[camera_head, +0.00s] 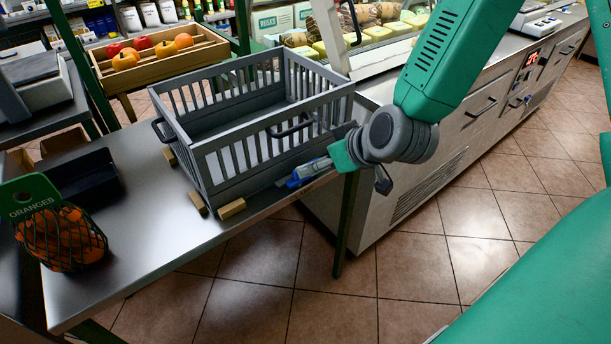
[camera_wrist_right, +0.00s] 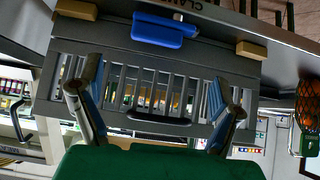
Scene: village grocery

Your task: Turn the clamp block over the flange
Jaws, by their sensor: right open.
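A grey slatted crate (camera_head: 225,165) stands on the steel table. The blue clamp block (camera_wrist_right: 165,31) sits at the crate's bottom edge in the right wrist view, which is upside down. The crate's solid grey bottom rim (camera_wrist_right: 105,36), apparently the flange, runs beside it. I cannot tell whether the block overlaps it. My right gripper (camera_head: 301,178) is at the crate's front right corner; in the wrist view its open fingers (camera_wrist_right: 158,110) are spread apart, empty, with the block beyond. In the head view the gripper and blue parts overlap, partly hiding the block. My left gripper is out of view.
Wooden blocks (camera_head: 232,208) lie along the crate's base. A net of oranges (camera_head: 62,240) and a black tray (camera_head: 85,182) stand at the table's left. The table's front strip (camera_head: 170,245) is clear.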

